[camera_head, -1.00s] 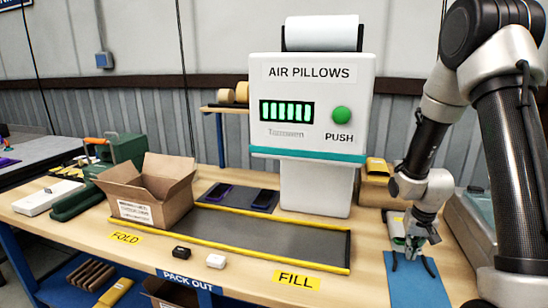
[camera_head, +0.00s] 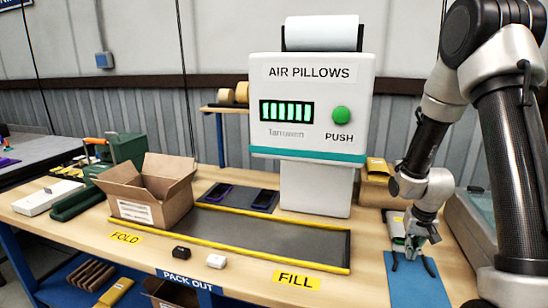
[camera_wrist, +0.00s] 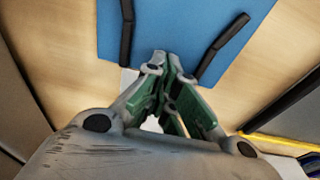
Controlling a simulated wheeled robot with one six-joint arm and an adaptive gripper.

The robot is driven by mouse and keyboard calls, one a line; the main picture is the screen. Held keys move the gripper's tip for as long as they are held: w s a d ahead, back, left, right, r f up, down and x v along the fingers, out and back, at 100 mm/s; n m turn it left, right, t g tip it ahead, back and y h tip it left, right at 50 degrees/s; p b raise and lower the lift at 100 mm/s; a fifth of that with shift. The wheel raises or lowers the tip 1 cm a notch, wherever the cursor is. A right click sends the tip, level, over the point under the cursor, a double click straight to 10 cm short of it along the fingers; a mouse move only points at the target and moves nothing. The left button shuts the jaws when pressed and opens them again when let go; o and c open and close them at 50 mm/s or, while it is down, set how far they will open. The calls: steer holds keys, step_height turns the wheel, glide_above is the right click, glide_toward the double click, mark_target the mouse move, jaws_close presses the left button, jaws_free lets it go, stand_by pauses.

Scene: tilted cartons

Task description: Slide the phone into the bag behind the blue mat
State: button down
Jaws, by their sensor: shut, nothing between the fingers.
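Two dark phone-like slabs, one at left (camera_head: 218,192) and one at right (camera_head: 265,199), lie on a dark pad left of the white machine; I cannot tell which is the task's phone. The blue mat (camera_head: 412,287) lies at the front right, with two dark strips on it; it also shows in the wrist view (camera_wrist: 180,30). Behind it is a grey and dark item with a yellow label (camera_head: 397,219), partly hidden by my gripper; I cannot tell if it is the bag. My gripper (camera_head: 409,257) is shut and empty, over the mat's back edge; its fingertips show in the wrist view (camera_wrist: 166,62).
The white air-pillow machine (camera_head: 312,110) stands at the back centre. A yellow-edged dark tray (camera_head: 290,245) lies before it. An open carton (camera_head: 148,190) stands at left. Bare wood separates tray and mat.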

steer(key=shift+w+d, duration=0.25)
steer(key=shift+w, duration=0.55)
steer(key=shift+w+d, duration=0.25)
steer(key=shift+w, duration=0.55)
steer(key=shift+s+a, duration=0.2)
steer(key=shift+s, duration=0.4)
step_height(320, 180, up, 8)
steer(key=s+a+r+n+t, duration=0.1)
steer(key=s+a+r, duration=0.1)
steer(key=s+r, duration=0.8)
steer(key=s+a+r+n+t, duration=0.1)
steer(key=s+a+r+n, duration=0.1)
steer(key=s+r, duration=0.8)
steer(key=shift+s+a+r+t, duration=0.3)
steer(key=shift+s+a, duration=0.55)
steer(key=shift+s, duration=1.95)
